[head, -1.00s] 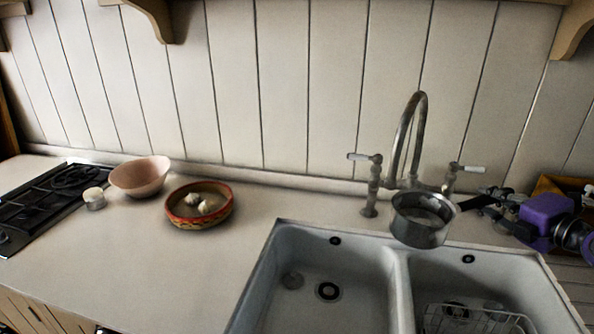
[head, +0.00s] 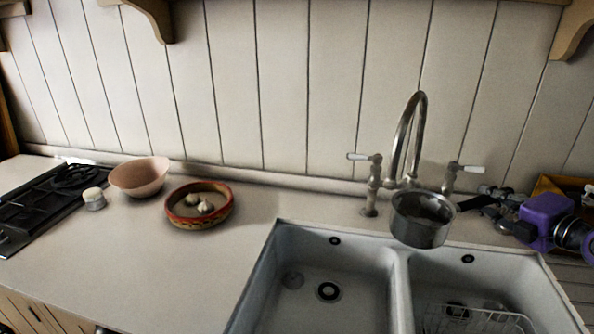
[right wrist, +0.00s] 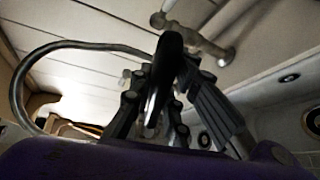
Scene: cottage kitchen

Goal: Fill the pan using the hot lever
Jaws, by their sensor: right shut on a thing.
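A metal pan (head: 420,220) hangs at the front of the tap (head: 408,140), over the divider and back edge of the double sink. My right gripper (head: 484,201) is to the right of the pan and is shut on its dark handle. The dark handle (right wrist: 168,55) also shows between the fingers in the right wrist view. The tap has a left lever (head: 360,157) and a right lever (head: 470,169), both with pale ends. No hot or cold mark is legible. I cannot make out water running or the pan's fill level. My left gripper is not in view.
The white double sink (head: 402,275) has a wire rack (head: 480,314) in its right basin. A red-rimmed dish (head: 184,220), a pink bowl (head: 140,177), a small lidded jar (head: 94,199) and a black hob (head: 45,205) are on the left.

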